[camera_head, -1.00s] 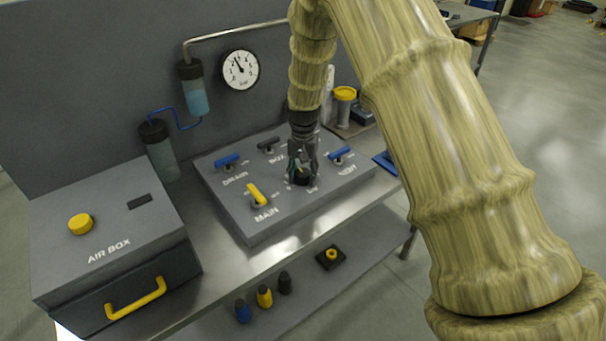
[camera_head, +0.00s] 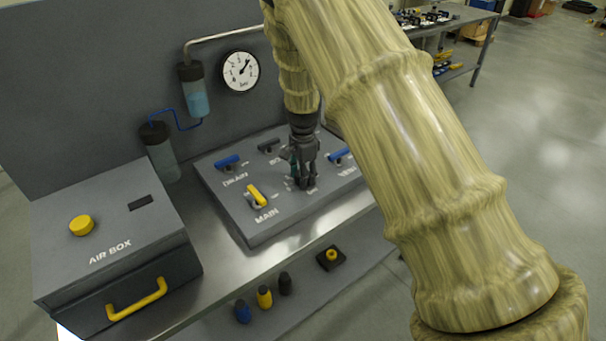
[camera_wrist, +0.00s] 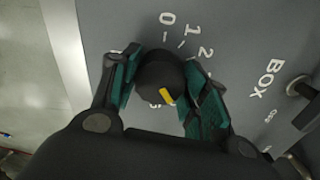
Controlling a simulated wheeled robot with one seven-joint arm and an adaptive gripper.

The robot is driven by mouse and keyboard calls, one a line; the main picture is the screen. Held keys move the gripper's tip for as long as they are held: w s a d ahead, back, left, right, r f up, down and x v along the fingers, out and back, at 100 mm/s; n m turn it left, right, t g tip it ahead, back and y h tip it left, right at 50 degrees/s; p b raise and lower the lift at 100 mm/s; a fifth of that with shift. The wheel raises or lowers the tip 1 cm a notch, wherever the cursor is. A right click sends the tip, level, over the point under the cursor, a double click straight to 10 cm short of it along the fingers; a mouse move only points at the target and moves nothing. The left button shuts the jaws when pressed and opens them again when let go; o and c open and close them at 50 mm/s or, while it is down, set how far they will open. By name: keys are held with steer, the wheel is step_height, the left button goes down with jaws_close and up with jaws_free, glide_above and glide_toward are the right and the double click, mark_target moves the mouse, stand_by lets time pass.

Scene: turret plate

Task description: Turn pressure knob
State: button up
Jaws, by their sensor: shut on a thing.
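The pressure knob (camera_wrist: 158,78) is a round black knob with a yellow pointer mark. In the wrist view it sits between the two green-padded fingers of my gripper (camera_wrist: 165,88), which is shut on it. The yellow mark points toward the lower right of that view, and printed numbers 0, 1 and 2 show around the knob. In the head view my gripper (camera_head: 303,182) reaches down onto the grey panel (camera_head: 262,233) and hides the knob. The round white gauge (camera_head: 240,71) on the back wall has its needle pointing to the upper right.
On the panel, the yellow MAIN lever (camera_head: 257,195), blue DRAIN lever (camera_head: 228,162), dark BOX lever (camera_head: 268,146) and a blue VENT lever (camera_head: 339,154) stand close around my gripper. The grey air box (camera_head: 105,225) is at left. My arm covers the right side.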

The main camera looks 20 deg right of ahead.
steer(key=shift+w+r+m, duration=0.15)
steer(key=shift+m, duration=0.35)
steer(key=o, duration=1)
step_height(320, 180, up, 12)
steer(key=shift+f, duration=0.1)
stand_by(0.5)
